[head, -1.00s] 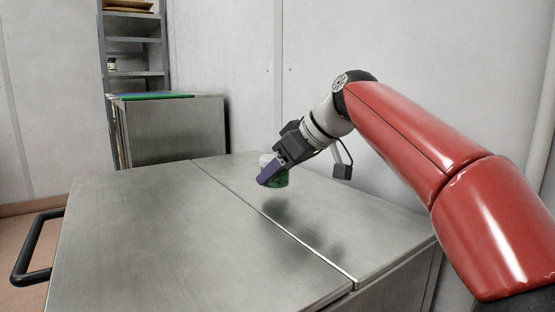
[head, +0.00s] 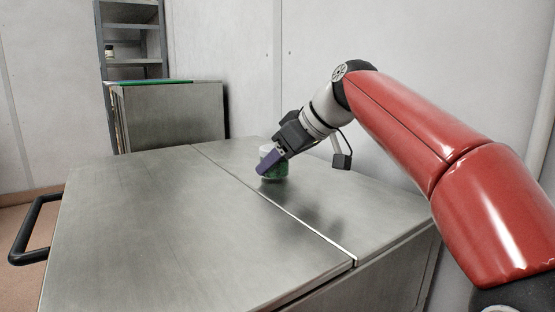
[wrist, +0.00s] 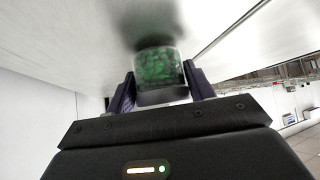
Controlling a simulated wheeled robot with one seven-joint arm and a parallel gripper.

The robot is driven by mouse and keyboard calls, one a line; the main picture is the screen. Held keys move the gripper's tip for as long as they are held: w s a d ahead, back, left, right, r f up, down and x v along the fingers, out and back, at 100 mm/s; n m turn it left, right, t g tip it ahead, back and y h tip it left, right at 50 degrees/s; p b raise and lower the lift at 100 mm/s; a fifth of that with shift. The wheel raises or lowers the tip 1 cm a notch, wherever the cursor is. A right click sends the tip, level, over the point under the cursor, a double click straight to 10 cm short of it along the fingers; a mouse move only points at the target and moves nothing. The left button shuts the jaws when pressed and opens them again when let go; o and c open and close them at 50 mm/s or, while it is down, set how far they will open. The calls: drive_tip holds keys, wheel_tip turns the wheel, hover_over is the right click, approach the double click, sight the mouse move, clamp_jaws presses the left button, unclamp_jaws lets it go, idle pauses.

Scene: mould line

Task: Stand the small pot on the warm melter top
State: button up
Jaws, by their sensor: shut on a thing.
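The small pot (head: 274,172) is a clear round container with green pieces inside and a pale upper end. My gripper (head: 267,165) is shut on its sides with purple fingers. In the wrist view the pot (wrist: 158,70) sits upright between the two fingers, its base toward the metal surface. The steel top (head: 150,210) has a thin seam across it, and the pot is at the far part, just right of the seam. The pot is at or very near the surface; I cannot tell whether it touches. Nothing visible marks which panel is warm.
The steel top is otherwise bare. A black handle (head: 28,232) sticks out at left. A pale wall is close behind at right.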

drive_tip(key=shift+f, duration=0.25)
drive_tip(key=o, duration=1.2)
